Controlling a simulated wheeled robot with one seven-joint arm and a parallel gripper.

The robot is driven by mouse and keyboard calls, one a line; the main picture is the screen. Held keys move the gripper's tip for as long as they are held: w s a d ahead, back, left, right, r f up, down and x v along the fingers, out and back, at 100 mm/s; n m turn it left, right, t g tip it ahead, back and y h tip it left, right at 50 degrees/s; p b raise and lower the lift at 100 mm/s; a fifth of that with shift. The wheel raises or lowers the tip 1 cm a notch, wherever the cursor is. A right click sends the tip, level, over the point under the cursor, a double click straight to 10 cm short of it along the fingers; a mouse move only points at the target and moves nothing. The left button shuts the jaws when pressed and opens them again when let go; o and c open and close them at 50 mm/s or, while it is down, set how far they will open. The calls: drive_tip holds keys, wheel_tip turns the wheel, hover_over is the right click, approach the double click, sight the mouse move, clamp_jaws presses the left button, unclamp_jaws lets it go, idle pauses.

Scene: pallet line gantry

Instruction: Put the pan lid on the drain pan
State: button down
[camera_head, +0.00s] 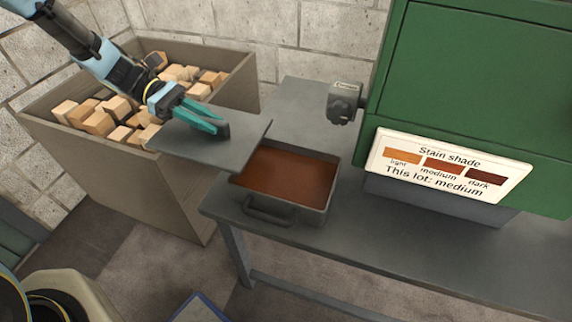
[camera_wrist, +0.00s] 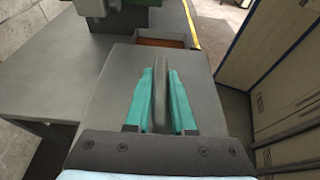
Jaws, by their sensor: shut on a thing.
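The pan lid (camera_head: 235,149) is a flat grey plate with a raised dark handle. My gripper (camera_head: 222,128) is shut on this handle, its teal fingers on either side of it. In the wrist view the lid (camera_wrist: 115,95) fills the middle, and my gripper (camera_wrist: 161,100) pinches the handle. The drain pan (camera_head: 325,198) stands on the grey bench, holds reddish-brown liquid and has a front handle. The lid is to the left of the pan, its right edge overlapping the pan's left side in the head view. The pan's far part also shows beyond the lid in the wrist view.
A large bin (camera_head: 150,175) of wood blocks stands at left, under my arm. A grey tap-like fitting (camera_head: 343,103) juts from the green cabinet (camera_head: 470,80) behind the pan. A stain shade sign (camera_head: 447,165) hangs at right. Bench surface (camera_head: 300,105) behind the pan is clear.

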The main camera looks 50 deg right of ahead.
drive_tip(key=s+r+p+x, duration=0.1)
drive_tip(key=r+p+x, duration=0.1)
drive_tip(key=x, duration=1.6)
drive_tip(key=shift+r+p, duration=0.25)
drive_tip(key=shift+p, duration=0.6)
drive_tip(key=shift+w+f, duration=0.1)
drive_tip(key=shift+f+b, duration=0.3)
drive_tip(key=shift+f, duration=0.05)
drive_tip(key=c, duration=0.8)
unclamp_jaws()
drive_tip(key=shift+o, duration=0.2)
